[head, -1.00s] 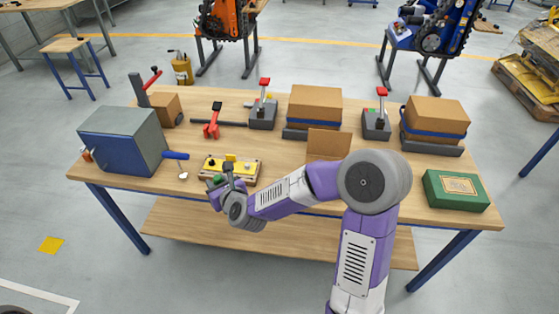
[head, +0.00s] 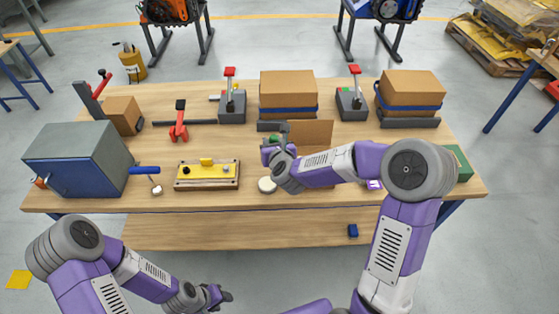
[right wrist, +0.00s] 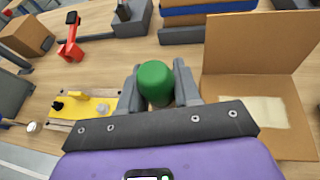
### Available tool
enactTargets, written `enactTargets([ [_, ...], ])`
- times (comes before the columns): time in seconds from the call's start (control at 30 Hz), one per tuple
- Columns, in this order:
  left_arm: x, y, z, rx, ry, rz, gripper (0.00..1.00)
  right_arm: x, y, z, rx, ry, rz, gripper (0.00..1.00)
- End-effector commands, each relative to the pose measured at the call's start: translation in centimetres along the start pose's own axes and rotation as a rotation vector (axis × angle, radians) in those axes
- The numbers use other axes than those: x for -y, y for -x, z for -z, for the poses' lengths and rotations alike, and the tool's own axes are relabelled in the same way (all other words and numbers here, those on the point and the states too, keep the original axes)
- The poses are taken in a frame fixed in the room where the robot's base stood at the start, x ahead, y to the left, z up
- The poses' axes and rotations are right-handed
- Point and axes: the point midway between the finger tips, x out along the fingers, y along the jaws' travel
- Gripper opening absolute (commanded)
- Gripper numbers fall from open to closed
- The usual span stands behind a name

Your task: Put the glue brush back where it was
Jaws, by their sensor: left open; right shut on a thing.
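My right gripper (head: 277,150) is shut on a green, round-topped thing, which I take to be the glue brush (right wrist: 155,83). Its green end stands up between the fingers in the right wrist view; its lower part is hidden. The gripper is above the bench, right of the yellow fixture (head: 207,173) and left of the open cardboard box (right wrist: 270,145). A pale round thing (head: 267,185) shows just below the gripper, partly covered; I cannot tell what it is. My left gripper (head: 222,297) is open and empty, low in front of the bench.
The blue-grey box (head: 75,160) and a white-tipped tool (head: 157,190) are at the left. Red-handled clamps (head: 232,105) and closed cartons (head: 287,92) line the back. A green case (head: 463,165) is partly behind my right arm. The bench's front edge is clear at left of centre.

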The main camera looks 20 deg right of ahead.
Motion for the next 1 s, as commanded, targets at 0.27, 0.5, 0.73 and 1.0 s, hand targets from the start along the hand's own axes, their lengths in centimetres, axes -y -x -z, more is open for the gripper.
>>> enactTargets([
  [0.27, -0.1, 0.3, 0.0, 0.0, 0.001, 0.001, 0.43, -0.5, -7.0, 0.1, 0.004, -0.047, 0.149, 0.0],
  [0.5, 0.1, -0.3, 0.0, 0.0, 0.0, 0.0, 0.43, -0.4, -9.3, 2.4, 0.007, -0.045, 0.19, 0.0],
  [0.73, 0.4, -1.0, 0.1, 0.0, 0.0, 0.0, 0.43, -0.3, -10.7, 5.7, 0.01, -0.047, 0.189, 0.0],
  [1.0, 0.6, -1.6, 0.1, 0.0, 0.0, 0.0, 0.43, -0.3, -11.7, 8.2, 0.008, -0.048, 0.188, 0.0],
])
